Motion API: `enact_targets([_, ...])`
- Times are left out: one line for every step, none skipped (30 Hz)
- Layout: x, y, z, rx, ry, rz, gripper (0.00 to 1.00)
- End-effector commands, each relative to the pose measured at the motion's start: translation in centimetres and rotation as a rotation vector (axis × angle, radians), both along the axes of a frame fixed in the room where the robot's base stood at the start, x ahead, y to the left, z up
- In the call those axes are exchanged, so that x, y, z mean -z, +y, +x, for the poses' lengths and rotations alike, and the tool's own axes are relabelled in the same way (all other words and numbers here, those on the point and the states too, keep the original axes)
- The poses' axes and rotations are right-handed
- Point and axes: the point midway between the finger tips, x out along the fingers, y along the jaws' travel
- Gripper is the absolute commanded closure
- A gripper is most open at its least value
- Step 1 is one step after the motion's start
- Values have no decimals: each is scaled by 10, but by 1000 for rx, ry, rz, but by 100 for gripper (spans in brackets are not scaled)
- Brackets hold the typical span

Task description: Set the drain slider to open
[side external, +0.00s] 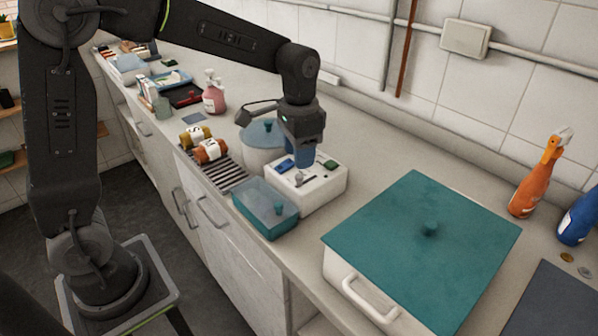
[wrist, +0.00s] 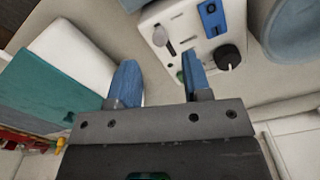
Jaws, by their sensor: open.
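A white control box (side external: 318,190) stands on the counter below my gripper (side external: 304,160). In the wrist view, the box (wrist: 184,12) has a grey knob (wrist: 160,35) at the upper-left end of a short dark slot, which looks like the slider. The grey knob also shows in the side view (side external: 299,179). A blue part (wrist: 211,18) and a round black dial (wrist: 229,56) are on the same panel. In the wrist view, my gripper (wrist: 159,63) has its two blue fingers apart with nothing between them. Its fingertips are close to the panel; I cannot tell any contact. I cannot read the slider's labels.
A teal lidded tub (side external: 265,210) stands just in front of the box. A round lidded pot (side external: 262,136) is behind-left. A large white container with a teal lid (side external: 425,250) is to the right. A bare strip of counter lies between box and container.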

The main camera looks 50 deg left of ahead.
Motion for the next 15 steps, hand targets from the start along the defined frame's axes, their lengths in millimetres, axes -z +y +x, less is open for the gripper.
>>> enact_targets([11, 0, 0, 0, 4, 0, 55])
enact_targets([17, 0, 0, 0, 4, 0, 55])
enact_targets([24, 0, -1, -1, 4, 0, 55])
enact_targets([28, 0, 0, -1, 3, 1, 55])
enact_targets([32, 0, -1, -1, 3, 0, 55])
enact_targets([38, 0, 0, -1, 2, 1, 55])
enact_targets([41, 0, 0, -1, 2, 1, 55])
enact_targets([44, 0, 0, -1, 2, 1, 55])
enact_targets([47, 0, 0, -1, 1, 0, 55])
enact_targets([49, 0, 0, -1, 1, 0, 55])
enact_targets([51, 0, 0, -1, 1, 1, 55])
enact_targets([53, 0, 0, -1, 0, 1, 55])
enact_targets([54, 0, 0, -1, -1, 1, 55])
enact_targets([54, 0, 0, -1, -1, 1, 55])
enact_targets([55, 0, 0, -1, -2, 0, 55])
